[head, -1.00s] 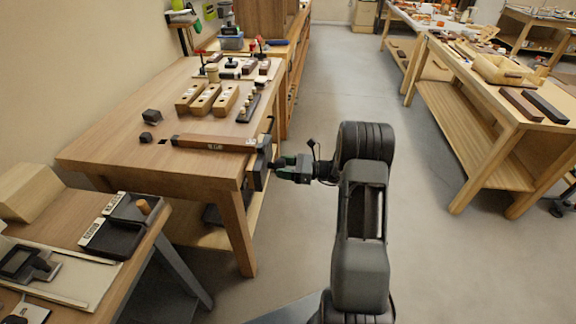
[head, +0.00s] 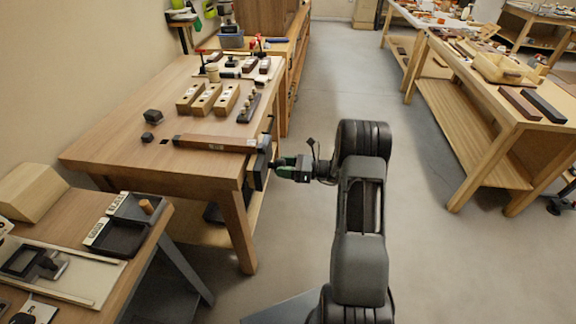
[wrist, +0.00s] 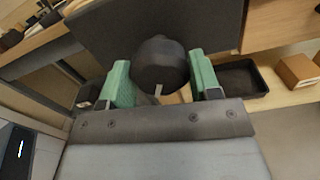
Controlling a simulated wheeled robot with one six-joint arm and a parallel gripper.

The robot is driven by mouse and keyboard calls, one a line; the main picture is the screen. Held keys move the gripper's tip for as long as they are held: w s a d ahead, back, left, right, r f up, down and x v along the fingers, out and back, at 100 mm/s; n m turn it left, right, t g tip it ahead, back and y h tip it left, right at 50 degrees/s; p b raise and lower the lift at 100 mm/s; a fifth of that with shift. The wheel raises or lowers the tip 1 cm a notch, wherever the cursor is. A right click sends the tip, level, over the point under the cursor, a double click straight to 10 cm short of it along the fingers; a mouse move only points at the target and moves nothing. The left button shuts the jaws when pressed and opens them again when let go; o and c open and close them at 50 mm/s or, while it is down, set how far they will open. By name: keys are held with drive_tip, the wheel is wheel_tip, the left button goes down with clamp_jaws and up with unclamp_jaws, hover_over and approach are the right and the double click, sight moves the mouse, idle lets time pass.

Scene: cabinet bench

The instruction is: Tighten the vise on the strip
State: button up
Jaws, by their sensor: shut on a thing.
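The strip (head: 212,142), a long brown bar with a pale label near its right end, lies on the bench top along its front part. Its right end is at the dark vise (head: 260,166) on the bench's right end; whether the jaws touch it cannot be made out. My gripper (head: 280,167) is at the outer side of the vise. In the wrist view, a dark round knob (wrist: 160,65) of the vise sits between the two green fingers of my gripper (wrist: 160,82), which is shut on it. The dark vise plate (wrist: 95,35) fills the background and hides the strip.
The bench top (head: 110,150) holds wooden blocks (head: 209,99) and small dark blocks (head: 152,116) behind the strip. A nearer table with a black tray (head: 120,238) is at the lower left. Open floor (head: 340,80) lies right of the bench.

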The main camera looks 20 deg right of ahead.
drive_tip(key=shift+f+m+p, duration=0.1)
drive_tip(key=shift+m+p, duration=0.5)
drive_tip(key=shift+p, duration=0.05)
drive_tip(key=o, duration=0.8)
drive_tip(key=shift+d, duration=0.1)
drive_tip(key=v, duration=0.7)
idle(0.7)
